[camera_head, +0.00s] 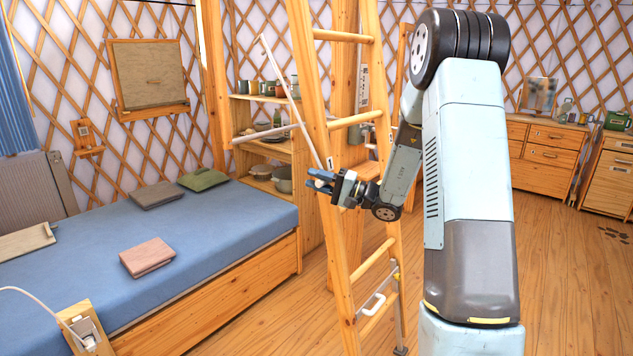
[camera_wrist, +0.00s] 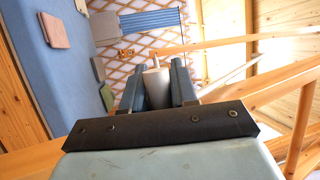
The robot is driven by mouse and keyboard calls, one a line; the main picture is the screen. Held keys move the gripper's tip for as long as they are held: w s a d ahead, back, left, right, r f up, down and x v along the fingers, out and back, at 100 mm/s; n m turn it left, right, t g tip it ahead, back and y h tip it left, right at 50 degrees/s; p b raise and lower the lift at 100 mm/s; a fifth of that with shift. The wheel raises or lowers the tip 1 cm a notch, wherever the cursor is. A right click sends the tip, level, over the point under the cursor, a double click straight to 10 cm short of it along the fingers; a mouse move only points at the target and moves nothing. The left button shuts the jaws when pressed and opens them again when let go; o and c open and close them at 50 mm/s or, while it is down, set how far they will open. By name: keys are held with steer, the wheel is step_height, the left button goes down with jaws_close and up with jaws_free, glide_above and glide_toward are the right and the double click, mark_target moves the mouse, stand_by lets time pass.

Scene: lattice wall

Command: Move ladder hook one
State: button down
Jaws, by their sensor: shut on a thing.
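My gripper (camera_head: 322,183) is at the ladder's left rail, about halfway up. In the wrist view its two dark fingers (camera_wrist: 158,95) are closed around a pale, round, rod-like thing (camera_wrist: 157,88). In the head view a thin pale rod (camera_head: 290,95) runs from the gripper up and left. A second pale bar (camera_head: 268,133) crosses it. I cannot tell whether this held piece is ladder hook one. The wooden ladder (camera_head: 350,121) stands upright. A white hook-shaped piece (camera_head: 374,304) with a metal bracket is low on it.
A bed with a blue cover (camera_head: 225,215) is at left, with folded cloths and a pinkish book (camera_head: 147,257) on it. Wooden shelves (camera_head: 265,150) with pots stand behind the ladder. Drawer cabinets (camera_head: 545,150) are at back right.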

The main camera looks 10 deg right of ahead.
steer(key=shift+a, duration=0.2)
steer(key=c, duration=1)
jaws_free()
steer(key=shift+o, duration=0.2)
steer(key=shift+d, duration=0.15)
steer(key=v, duration=1.3)
steer(key=shift+d, duration=0.25)
steer(key=shift+s+f, duration=0.1)
steer(key=shift+s, duration=0.05)
